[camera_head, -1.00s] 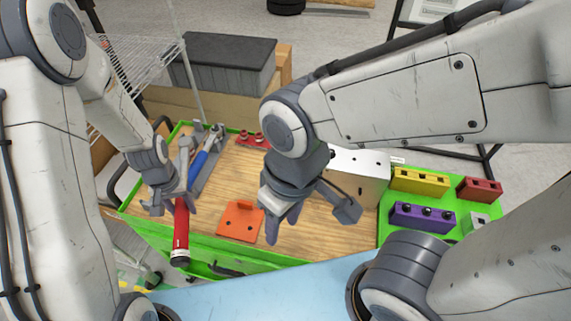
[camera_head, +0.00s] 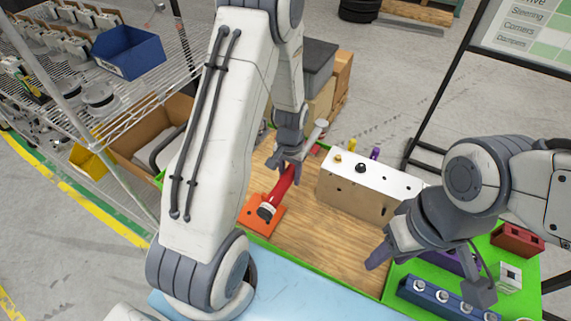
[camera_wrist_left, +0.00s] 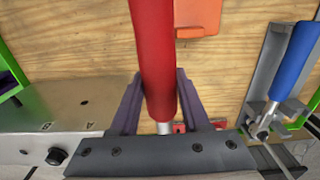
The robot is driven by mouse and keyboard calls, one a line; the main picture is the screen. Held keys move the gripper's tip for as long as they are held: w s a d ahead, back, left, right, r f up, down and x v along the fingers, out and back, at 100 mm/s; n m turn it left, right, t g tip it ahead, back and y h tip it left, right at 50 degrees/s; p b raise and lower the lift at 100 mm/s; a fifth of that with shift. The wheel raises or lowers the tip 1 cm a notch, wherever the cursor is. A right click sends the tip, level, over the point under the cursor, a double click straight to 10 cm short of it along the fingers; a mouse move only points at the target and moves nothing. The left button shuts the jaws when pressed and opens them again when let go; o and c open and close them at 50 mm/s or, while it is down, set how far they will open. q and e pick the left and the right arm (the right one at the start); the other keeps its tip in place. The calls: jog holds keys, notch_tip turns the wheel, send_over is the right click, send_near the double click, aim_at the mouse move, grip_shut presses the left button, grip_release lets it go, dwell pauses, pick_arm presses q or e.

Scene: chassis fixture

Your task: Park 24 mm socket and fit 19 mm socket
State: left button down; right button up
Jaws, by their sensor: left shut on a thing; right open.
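My left gripper (camera_head: 291,168) is shut on the red handle of a wrench (camera_head: 281,190). In the left wrist view the red handle (camera_wrist_left: 153,50) runs between the fingers (camera_wrist_left: 158,105). My right gripper (camera_head: 430,272) is open and empty above the green tray on the right. Below it is a blue rack (camera_head: 432,297) with several silver sockets. Socket sizes are not readable.
A silver fixture block (camera_head: 350,192) with knobs stands on the wooden top, between the grippers. A red block (camera_head: 517,238) and a pale block (camera_head: 511,276) sit on the green tray (camera_head: 526,297). A blue-handled tool (camera_wrist_left: 293,62) lies in a grey holder. Wood ahead of the fixture is clear.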

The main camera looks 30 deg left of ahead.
pick_arm(q)
jog(key=shift+w+a+f+b, duration=0.3)
jog(key=shift+a+f+b, duration=0.3)
jog(key=shift+f+b, duration=0.35)
jog(key=shift+w+a+f+b, duration=0.25)
jog(key=shift+a+f+b, duration=0.45)
jog(key=shift+f, duration=0.3)
jog(key=shift+w+a+f+b, duration=0.3)
jog(key=shift+a+f+b, duration=0.25)
jog(key=shift+f+b, duration=0.4)
jog(key=shift+s, duration=0.15)
jog(key=shift+f+b, duration=0.65)
jog(key=shift+f, duration=0.55)
jog(key=shift+r, duration=0.15)
notch_tip(320, 180, up, 5)
jog(key=p, duration=0.4)
jog(key=shift+r+p, duration=0.15)
jog(key=shift+p, duration=0.2)
